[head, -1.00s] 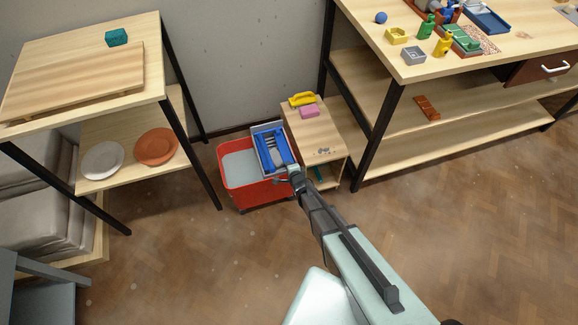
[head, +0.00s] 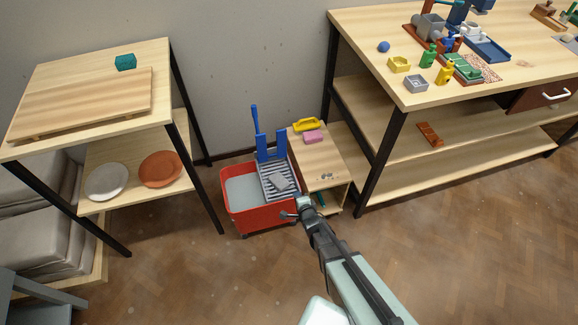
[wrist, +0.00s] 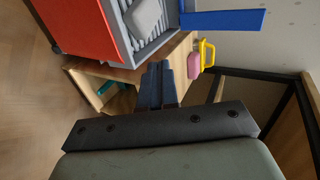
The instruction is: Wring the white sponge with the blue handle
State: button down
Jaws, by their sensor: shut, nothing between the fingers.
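The pale grey-white sponge (head: 279,182) lies on the slatted grate of the grey wringer (head: 266,191). The sponge also shows in the wrist view (wrist: 146,17). The wringer sits on the right part of the red bucket (head: 262,221), which holds pale liquid. The blue handle (head: 256,120) stands raised at the back of the wringer, with blue plates at its base. In the wrist view it reaches to the right (wrist: 225,20). My gripper (wrist: 158,85) is shut and empty. In the head view it is just right of the bucket's front corner, apart from the handle.
A small wooden cabinet (head: 327,165) stands right of the bucket, with a pink block (head: 313,137) and a yellow-handled thing (head: 306,124) on top. A wooden shelf (head: 185,150) stands left and a workbench (head: 375,70) right. The floor in front is clear.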

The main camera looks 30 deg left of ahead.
jog(key=w+a+r+t+y, duration=0.3)
jog(key=w+a+r, duration=1.7)
jog(key=a, duration=0.2)
jog(key=w+a+r+m+g+h, duration=0.1)
jog(key=w+a+r+g+h, duration=0.2)
jog(key=w+a, duration=0.45)
jog(key=w+a+r+g+h, duration=0.15)
jog(key=w+a+r, duration=0.25)
jog(key=w+a, duration=0.4)
jog(key=s+d+f+n+g+h, duration=0.1)
jog(key=s+d+f+g+h, duration=0.9)
jog(key=s+d+f, duration=0.4)
jog(key=shift+s+d+f, duration=0.35)
jog(key=shift+s+d, duration=0.1)
jog(key=shift+d, duration=0.35)
jog(key=shift+d, duration=0.1)
